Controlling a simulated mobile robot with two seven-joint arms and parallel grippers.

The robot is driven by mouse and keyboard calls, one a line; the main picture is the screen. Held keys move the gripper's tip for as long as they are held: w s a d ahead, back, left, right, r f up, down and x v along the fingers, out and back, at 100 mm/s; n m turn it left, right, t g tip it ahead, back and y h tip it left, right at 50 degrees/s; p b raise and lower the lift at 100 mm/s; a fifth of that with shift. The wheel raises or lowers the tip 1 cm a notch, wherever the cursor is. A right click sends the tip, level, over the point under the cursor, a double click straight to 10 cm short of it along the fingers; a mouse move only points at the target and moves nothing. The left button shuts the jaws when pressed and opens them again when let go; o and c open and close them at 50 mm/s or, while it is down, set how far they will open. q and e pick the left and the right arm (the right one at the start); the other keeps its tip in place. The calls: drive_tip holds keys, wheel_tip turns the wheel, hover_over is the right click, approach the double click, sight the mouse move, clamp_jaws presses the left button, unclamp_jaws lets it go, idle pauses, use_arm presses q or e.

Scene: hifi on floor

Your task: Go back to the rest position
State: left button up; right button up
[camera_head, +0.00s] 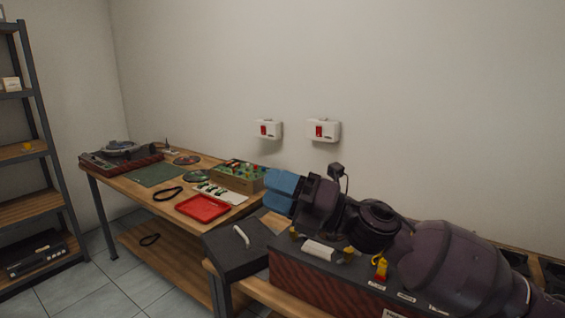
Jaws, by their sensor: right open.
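My right arm reaches in from the lower right. Its right gripper (281,191), with blue fingertips, points left above the workbench and in front of the wall. It is open, and nothing shows between its fingers. From this angle the gap between the fingers looks small. The gripper is near a wooden box with colored parts (238,178), and I cannot tell how far apart they are. My left gripper is not in view.
A wooden bench (140,191) holds a turntable (121,157), a red tray (203,208) and a black belt (168,194). A dark box with a pale handle (238,254) and a red-fronted unit (310,284) lie below my arm. Shelves (30,210) stand left. Tiled floor is clear at lower left.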

drive_tip(key=d+f+m+t+h, duration=0.7)
drive_tip(key=f+m, duration=0.5)
drive_tip(key=m, duration=0.3)
drive_tip(key=d+f+m+t+h, duration=0.4)
drive_tip(key=d+f+m+h, duration=0.3)
drive_tip(key=d+f+m, duration=0.6)
drive_tip(key=s+d+f+m+g+h, duration=0.1)
drive_tip(key=s+d+f+m+h, duration=0.1)
drive_tip(key=s+f, duration=0.5)
drive_tip(key=s+d+f+m+g+h, duration=0.2)
drive_tip(key=s+d+f+m, duration=0.1)
drive_tip(key=s+f, duration=0.4)
drive_tip(key=s+d+f+m+g+h, duration=0.2)
drive_tip(key=s+f+m, duration=0.3)
drive_tip(key=s+f, duration=0.3)
drive_tip(key=s+d, duration=0.1)
drive_tip(key=s, duration=0.3)
drive_tip(key=shift+s+d, duration=0.15)
drive_tip(key=shift+s, duration=0.05)
drive_tip(key=shift+w, duration=0.15)
